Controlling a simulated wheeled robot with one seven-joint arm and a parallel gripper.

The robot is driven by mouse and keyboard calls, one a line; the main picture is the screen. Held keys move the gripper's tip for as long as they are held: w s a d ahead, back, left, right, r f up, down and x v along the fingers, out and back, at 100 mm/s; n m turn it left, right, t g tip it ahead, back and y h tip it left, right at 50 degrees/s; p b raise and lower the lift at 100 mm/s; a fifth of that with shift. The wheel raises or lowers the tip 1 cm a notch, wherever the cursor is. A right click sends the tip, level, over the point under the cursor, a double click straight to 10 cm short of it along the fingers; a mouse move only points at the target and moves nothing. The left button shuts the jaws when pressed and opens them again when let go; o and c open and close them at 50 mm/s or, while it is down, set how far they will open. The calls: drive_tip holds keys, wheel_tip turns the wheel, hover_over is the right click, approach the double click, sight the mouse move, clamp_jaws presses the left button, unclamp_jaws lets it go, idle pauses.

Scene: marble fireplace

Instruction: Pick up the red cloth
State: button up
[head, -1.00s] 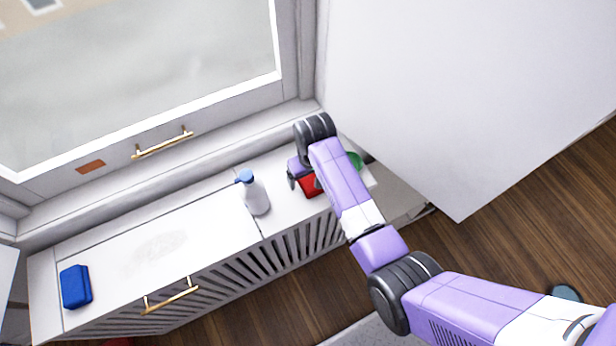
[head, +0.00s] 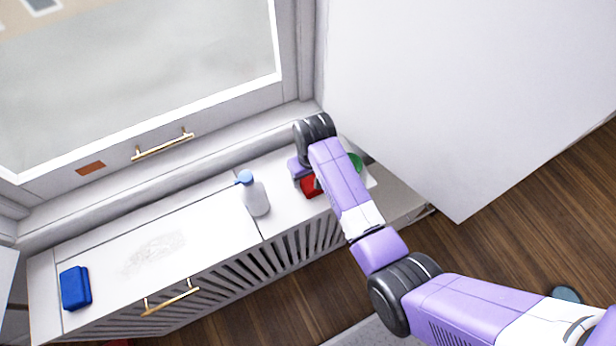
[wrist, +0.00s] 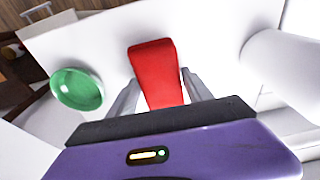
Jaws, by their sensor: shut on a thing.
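The red cloth (wrist: 156,72) is a folded red piece on the white ledge. In the wrist view it lies between the two grey fingers of my gripper (wrist: 160,88), which are shut on it. In the head view a small part of the red cloth (head: 311,187) shows beside my arm. My gripper (head: 303,176) is partly hidden there by my wrist and arm. I cannot tell whether the cloth is clear of the surface.
A green bowl (wrist: 77,89) stands to the left of the cloth in the wrist view. A white spray bottle with a blue top (head: 254,194) stands left of my gripper. A blue sponge (head: 76,288) lies at the ledge's far left. A white wall panel (head: 450,90) rises close on the right.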

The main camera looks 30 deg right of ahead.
wheel_tip(320, 180, up, 20)
drive_tip(key=p, duration=0.2)
drive_tip(key=shift+f, duration=0.25)
